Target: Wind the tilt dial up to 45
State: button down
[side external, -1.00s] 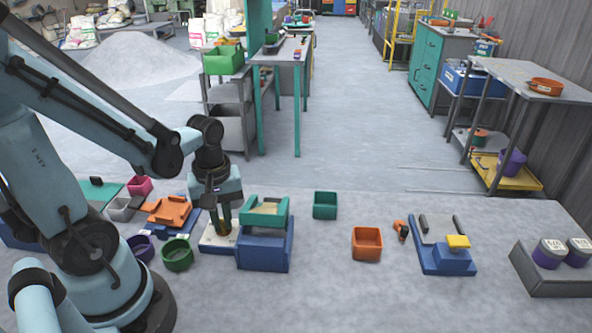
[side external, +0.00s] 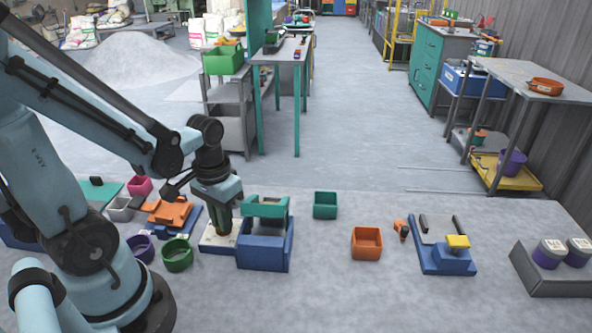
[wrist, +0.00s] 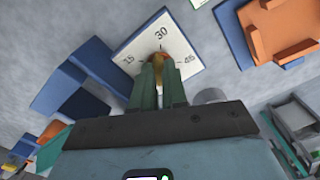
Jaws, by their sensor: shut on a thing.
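The tilt dial's white plate (side external: 212,243) lies flat beside the blue stand (side external: 265,250). In the wrist view the plate (wrist: 138,46) shows the marks 15, 30 and 45, with 30 at the top and 45 on the right. My gripper (side external: 222,227) is over the plate, and its green fingers (wrist: 160,75) are shut on a gold-brown knob (wrist: 160,58) at the dial's middle. The fingers cover much of the knob, so I cannot tell which mark it points to. A teal tray (side external: 265,207) sits on the blue stand, visibly tilted.
An orange piece on a blue base (side external: 170,213) and a green bowl (side external: 177,254) stand left of the dial. A teal box (side external: 325,205) and an orange box (side external: 367,243) stand to the right. The floor in front is clear.

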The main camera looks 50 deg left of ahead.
jog(key=shift+m, duration=1.1)
jog(key=c, duration=1.2)
grip_release()
jog(key=shift+o, duration=0.2)
jog(key=shift+r, duration=0.1)
notch_tip(320, 180, up, 12)
